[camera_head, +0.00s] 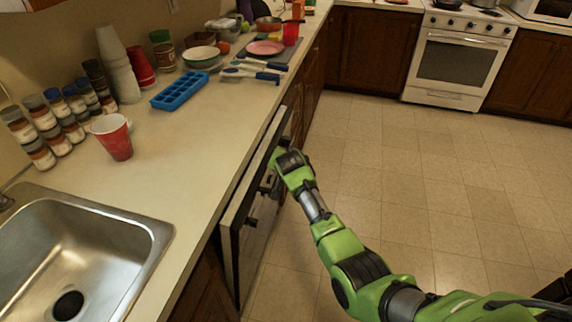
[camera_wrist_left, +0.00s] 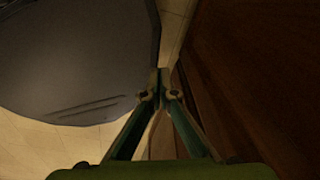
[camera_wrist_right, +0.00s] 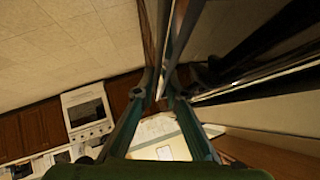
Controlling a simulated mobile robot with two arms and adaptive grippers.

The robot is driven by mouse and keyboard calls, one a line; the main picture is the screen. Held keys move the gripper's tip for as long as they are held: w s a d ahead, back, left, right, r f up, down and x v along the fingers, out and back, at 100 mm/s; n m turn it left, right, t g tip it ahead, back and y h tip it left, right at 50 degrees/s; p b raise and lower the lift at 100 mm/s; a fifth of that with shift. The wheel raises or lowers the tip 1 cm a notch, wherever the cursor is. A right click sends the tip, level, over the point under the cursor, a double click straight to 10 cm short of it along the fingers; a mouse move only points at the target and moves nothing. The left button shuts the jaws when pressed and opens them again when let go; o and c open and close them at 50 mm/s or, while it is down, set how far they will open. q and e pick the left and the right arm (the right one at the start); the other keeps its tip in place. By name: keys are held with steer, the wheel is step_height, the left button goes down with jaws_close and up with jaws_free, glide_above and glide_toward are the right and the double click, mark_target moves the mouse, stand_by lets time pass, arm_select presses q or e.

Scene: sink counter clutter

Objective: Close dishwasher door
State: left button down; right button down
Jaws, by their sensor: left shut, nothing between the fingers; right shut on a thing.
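The dishwasher door (camera_head: 257,215) stands nearly upright under the counter's front edge, its light top edge showing beside the counter and its dark front facing the floor. It looks slightly ajar, but the exact gap is hard to tell. My right gripper (camera_head: 272,174) is at the upper part of the door. In the right wrist view, its fingers (camera_wrist_right: 166,92) are closed together on a thin edge, seemingly the door's; the contact is partly hidden. My left gripper (camera_wrist_left: 161,84) is shut and empty, low beside brown wood; it does not show in the head view.
The counter (camera_head: 215,130) holds a red cup (camera_head: 113,137), a blue tray (camera_head: 180,91) and several jars by the sink (camera_head: 150,240). The tiled floor (camera_head: 400,170) is clear towards the white oven (camera_head: 458,62). Brown wood (camera_wrist_left: 255,80) is close beside my left gripper.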

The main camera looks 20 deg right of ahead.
steer(key=shift+a, duration=0.1)
steer(key=c, duration=2.4)
jaws_free()
steer(key=v, duration=1.2)
